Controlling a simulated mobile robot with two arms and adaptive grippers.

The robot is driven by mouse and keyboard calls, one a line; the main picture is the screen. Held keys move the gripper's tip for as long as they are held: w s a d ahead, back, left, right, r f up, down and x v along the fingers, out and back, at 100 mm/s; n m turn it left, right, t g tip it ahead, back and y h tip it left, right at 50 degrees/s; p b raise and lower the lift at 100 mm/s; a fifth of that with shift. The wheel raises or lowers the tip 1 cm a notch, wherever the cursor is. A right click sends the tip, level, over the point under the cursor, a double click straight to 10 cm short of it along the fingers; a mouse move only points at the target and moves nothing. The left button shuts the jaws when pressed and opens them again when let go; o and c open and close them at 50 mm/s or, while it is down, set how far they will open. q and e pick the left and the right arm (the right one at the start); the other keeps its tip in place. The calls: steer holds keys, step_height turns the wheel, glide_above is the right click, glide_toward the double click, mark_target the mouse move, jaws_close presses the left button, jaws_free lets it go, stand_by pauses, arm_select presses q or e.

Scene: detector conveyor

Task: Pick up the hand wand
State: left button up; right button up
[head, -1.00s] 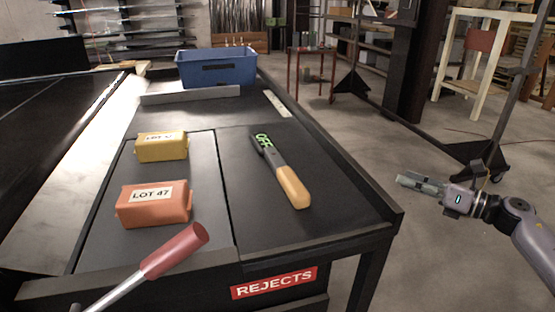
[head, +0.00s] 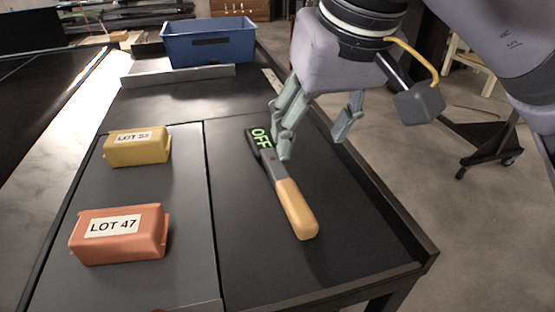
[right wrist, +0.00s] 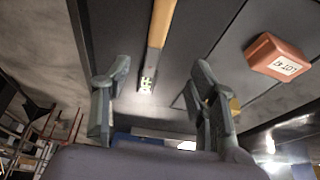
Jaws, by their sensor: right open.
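The hand wand (head: 294,207) lies flat on the dark table top, with an orange-tan handle, a grey neck and a dark head showing green "OFF" letters. My right gripper (head: 313,148) is open and empty above the table, its fingers near the wand's head and neck in the head view. In the right wrist view the wand (right wrist: 161,25) shows beyond and between the open fingers (right wrist: 160,82), its lettered end nearest the gripper. I cannot tell the exact gap between fingers and wand. My left gripper is not in view.
A yellow block marked LOT (head: 137,147) and an orange block marked LOT 47 (head: 121,234) sit on the grey panel left of the wand. A blue bin (head: 210,42) stands at the back behind a low metal strip (head: 178,75). The table's raised right edge (head: 385,200) runs beside the wand.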

steer(key=p, duration=0.1)
glide_toward(290, 188)
steer(key=x, duration=0.1)
steer(key=p+x, duration=0.1)
steer(key=x, duration=0.1)
steer(key=shift+s+f, duration=0.2)
steer(key=shift+f, duration=0.2)
steer(key=shift+w+a+f+p, duration=0.1)
steer(key=shift+w+f+p, duration=0.05)
steer(key=shift+f+p, duration=0.3)
steer(key=p+x, duration=0.1)
steer(key=x, duration=0.1)
steer(key=p+x, duration=0.1)
steer(key=x, duration=0.1)
steer(key=shift+w, duration=0.35)
steer(key=shift+w+a+f, duration=0.1)
steer(key=shift+f, duration=0.2)
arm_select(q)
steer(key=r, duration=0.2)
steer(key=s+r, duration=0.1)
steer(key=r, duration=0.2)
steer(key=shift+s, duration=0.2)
arm_select(e)
steer(key=shift+c, duration=0.4)
